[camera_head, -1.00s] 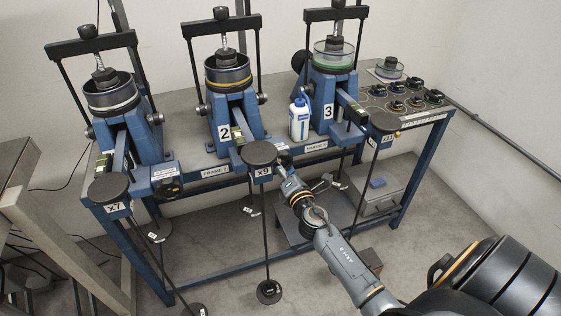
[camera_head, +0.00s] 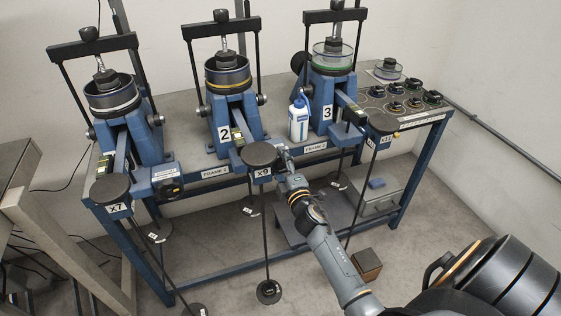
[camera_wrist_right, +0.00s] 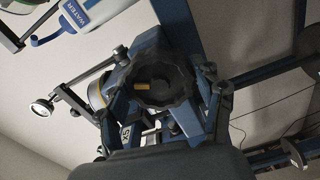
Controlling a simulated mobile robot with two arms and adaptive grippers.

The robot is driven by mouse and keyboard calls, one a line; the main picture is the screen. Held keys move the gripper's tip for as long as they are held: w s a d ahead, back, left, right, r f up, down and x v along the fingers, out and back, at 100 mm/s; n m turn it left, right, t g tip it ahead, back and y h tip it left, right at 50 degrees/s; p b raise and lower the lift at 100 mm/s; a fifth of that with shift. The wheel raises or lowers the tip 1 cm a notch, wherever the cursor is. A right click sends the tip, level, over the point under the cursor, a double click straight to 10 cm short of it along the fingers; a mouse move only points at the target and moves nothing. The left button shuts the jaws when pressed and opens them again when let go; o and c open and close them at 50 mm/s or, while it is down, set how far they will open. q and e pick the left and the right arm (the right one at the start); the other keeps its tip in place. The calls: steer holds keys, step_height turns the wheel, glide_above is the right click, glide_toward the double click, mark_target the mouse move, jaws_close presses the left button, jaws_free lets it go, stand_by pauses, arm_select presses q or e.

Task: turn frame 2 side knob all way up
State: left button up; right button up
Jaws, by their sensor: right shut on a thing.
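Frame 2 (camera_head: 226,108) is the middle blue lever frame on the bench, with a "2" plate and a lever arm coming forward. Its round dark weight hanger top (camera_head: 259,154), tagged X9, hangs at the front. My right gripper (camera_head: 284,158) is just right of that hanger top, at the bench's front edge. In the wrist view the black lobed side knob (camera_wrist_right: 165,85) sits between the fingers, which are shut on its sides. A short yellow mark shows on the knob's face, left of its middle. In the head view the knob is mostly hidden. My left gripper is not in view.
Frame 1 (camera_head: 128,150) stands left and frame 3 (camera_head: 331,90) right. A white water bottle (camera_head: 299,121) stands between frames 2 and 3. Hanger rods drop in front of the bench. A small brown box (camera_head: 367,264) is on the floor.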

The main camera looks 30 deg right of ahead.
steer(key=shift+w+d+r+m, duration=0.1)
steer(key=shift+r+m, duration=0.3)
steer(key=shift+m, duration=0.6)
steer(key=o, duration=1.3)
steer(key=shift+m, duration=0.4)
steer(key=shift+o, duration=1.4)
steer(key=shift+w+f, duration=0.1)
steer(key=shift+f, duration=0.05)
steer(key=shift+w+f, duration=0.15)
steer(key=shift+f, duration=0.1)
steer(key=shift+p+v, duration=0.7)
steer(key=shift+v, duration=2.5)
